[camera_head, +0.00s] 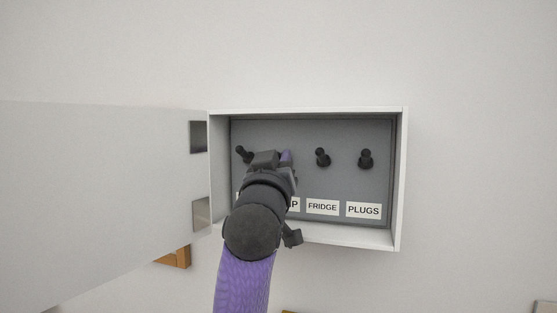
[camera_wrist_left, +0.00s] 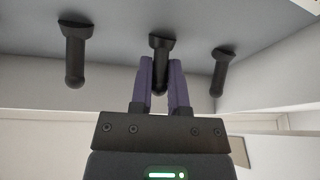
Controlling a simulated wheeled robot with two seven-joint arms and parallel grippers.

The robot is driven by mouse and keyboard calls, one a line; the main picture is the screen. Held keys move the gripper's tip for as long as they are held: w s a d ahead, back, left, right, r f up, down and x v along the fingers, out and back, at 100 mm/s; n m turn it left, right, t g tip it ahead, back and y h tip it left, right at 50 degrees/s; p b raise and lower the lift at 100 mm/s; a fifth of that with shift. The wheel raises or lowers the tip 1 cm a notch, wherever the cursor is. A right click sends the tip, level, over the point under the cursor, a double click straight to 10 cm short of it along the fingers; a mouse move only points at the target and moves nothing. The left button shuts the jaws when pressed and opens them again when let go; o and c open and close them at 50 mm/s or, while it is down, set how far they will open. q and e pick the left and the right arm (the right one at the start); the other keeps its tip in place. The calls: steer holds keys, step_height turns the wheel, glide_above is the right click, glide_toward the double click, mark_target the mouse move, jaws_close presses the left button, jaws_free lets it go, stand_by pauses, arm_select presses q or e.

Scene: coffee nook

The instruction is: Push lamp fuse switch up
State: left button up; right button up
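The lamp fuse switch (camera_wrist_left: 160,43) is a black lever in the middle of the left wrist view. In the head view my left gripper (camera_head: 286,157) hides it, above a label (camera_head: 294,205) of which only a "P" shows. The two purple fingers of my left gripper (camera_wrist_left: 160,75) stand on either side of the lever, its tip between them. They appear to touch it with no clear gap. My right gripper is in neither view.
The grey fuse panel sits in a white wall box (camera_head: 404,180) with its door (camera_head: 100,200) swung open left. Neighbouring levers are the leftmost switch (camera_head: 244,154), the fridge switch (camera_head: 322,157) and the plugs switch (camera_head: 366,158). Room beside the gripper is narrow.

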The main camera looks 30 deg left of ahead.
arm_select(q)
jaws_close()
steer(key=shift+r+g, duration=0.35)
steer(key=shift+g, duration=0.25)
steer(key=shift+w+r+g+h, duration=0.1)
steer(key=shift+g+h, duration=0.3)
steer(key=shift+g, duration=0.2)
steer(key=o, duration=0.7)
jaws_free()
